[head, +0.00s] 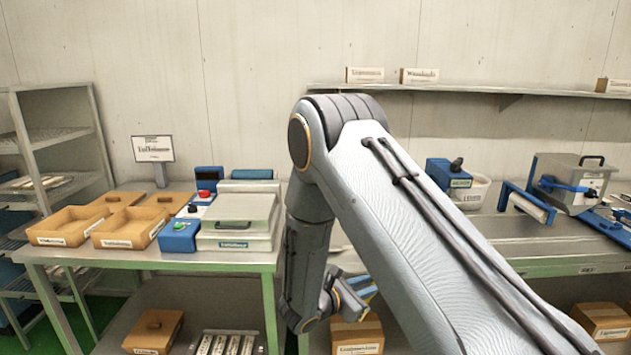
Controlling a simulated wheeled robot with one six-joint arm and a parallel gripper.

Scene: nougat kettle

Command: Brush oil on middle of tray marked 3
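My grey arm fills the middle of the head view and bends down to its wrist beside the left table. A small blue and yellow thing (362,287) shows beside my wrist, too covered to identify. I cannot make out a brush, oil or a tray marked 3. Two open tan trays stand on the left table, one at the left (62,239) and one to its right (128,242). Their labels are too small to read.
On the right bench (545,247) stand a blue device (449,173), a white tub (473,192) and a grey lidded machine (575,180). Cardboard boxes (357,335) sit below.

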